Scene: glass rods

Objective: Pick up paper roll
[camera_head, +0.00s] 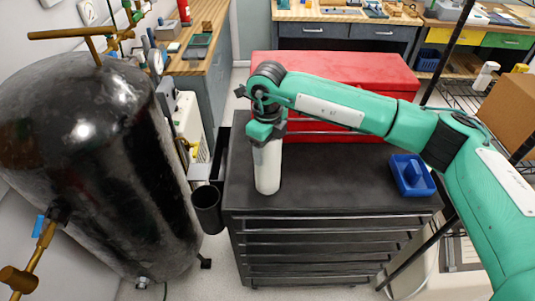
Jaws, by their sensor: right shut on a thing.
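The white paper roll (267,170) stands upright near the left part of the black cabinet top. My right gripper (265,138) is at the top of the roll, shut on it from above. My right arm, green, comes in from the right side and reaches across the cabinet. The gripper hides the top of the roll. I cannot tell whether the bottom of the roll touches the cabinet top. My left gripper is not in view.
A blue tray (411,187) lies on the right of the black cabinet (330,185). A red toolbox (340,65) stands at its back. A dark cup-like holder (207,210) hangs at its left side. A large black tank (90,150) fills the left.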

